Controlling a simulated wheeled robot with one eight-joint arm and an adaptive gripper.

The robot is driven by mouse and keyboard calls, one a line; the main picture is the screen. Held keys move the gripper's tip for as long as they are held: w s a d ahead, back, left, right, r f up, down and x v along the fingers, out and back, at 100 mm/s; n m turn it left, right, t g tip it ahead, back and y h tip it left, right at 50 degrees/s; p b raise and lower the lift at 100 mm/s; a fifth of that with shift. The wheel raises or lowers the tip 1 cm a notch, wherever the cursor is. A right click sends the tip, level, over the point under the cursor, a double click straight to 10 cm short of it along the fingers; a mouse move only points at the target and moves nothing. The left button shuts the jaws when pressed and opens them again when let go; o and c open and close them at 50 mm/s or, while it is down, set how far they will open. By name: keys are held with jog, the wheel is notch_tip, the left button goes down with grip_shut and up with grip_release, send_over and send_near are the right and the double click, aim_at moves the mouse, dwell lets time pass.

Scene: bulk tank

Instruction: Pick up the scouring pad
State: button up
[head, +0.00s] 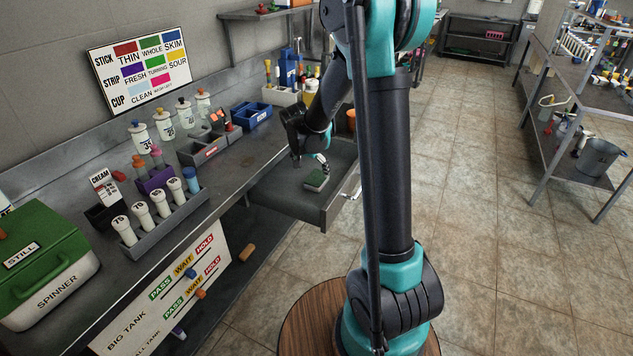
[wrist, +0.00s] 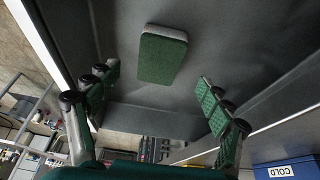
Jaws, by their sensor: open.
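The scouring pad (head: 316,181) is a small block with a green top and a paler layer beneath. It lies flat in the open grey drawer (head: 283,192) under the bench. My gripper (head: 312,160) is over the drawer, close to the pad. In the wrist view the pad (wrist: 163,55) lies beyond the fingertips, roughly centred between the two sides. My gripper (wrist: 158,88) is open there, its green-padded fingers spread wide with nothing between them. The gap between pad and fingers is hard to judge.
The drawer walls surround the pad on its sides. On the bench above stand a blue bin (head: 251,115), a grey bin with a red label (head: 203,150) and several bottles. A blue COLD bin (wrist: 287,168) shows in the wrist view. The drawer floor around the pad looks mostly clear.

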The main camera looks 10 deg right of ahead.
aim_at(316, 178)
jog(key=shift+x, duration=3.3)
jog(key=shift+c, duration=0.3)
jog(key=c, duration=0.8)
jog(key=shift+r, duration=0.1)
notch_tip(316, 178, up, 20)
jog(key=shift+o, duration=0.2)
